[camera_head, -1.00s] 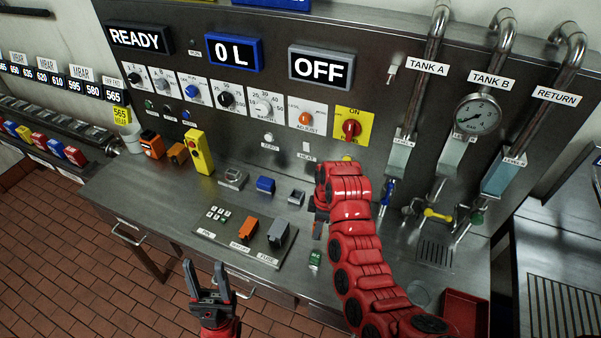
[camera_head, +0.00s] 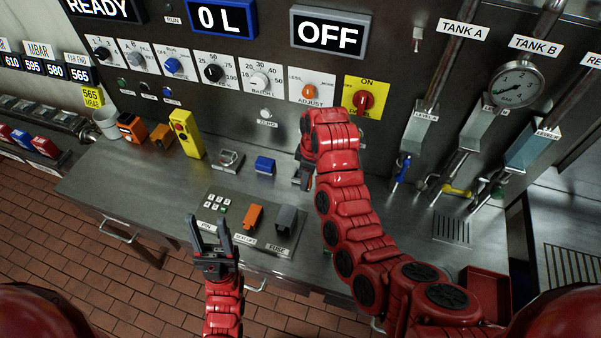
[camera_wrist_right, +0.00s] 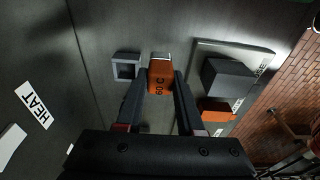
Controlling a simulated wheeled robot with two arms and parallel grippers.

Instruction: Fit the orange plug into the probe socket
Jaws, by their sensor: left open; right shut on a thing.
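My right gripper (camera_head: 302,180) is shut on an orange plug (camera_wrist_right: 161,78) marked "60 C", seen between its fingertips in the right wrist view. In the head view the arm and gripper hide the plug. A grey hollow square socket (camera_wrist_right: 126,67) is just left of the plug in the wrist view, apart from it. I cannot read a label on this socket, and in the head view it is hidden by the right gripper.
A plate (camera_head: 222,232) holds several small keys, an orange block (camera_head: 250,217) and a grey block (camera_head: 287,218). A blue block (camera_head: 264,165) and a grey device (camera_head: 230,160) stand behind it. The control panel rises behind. Taps with blue and yellow handles (camera_head: 457,190) stand at right.

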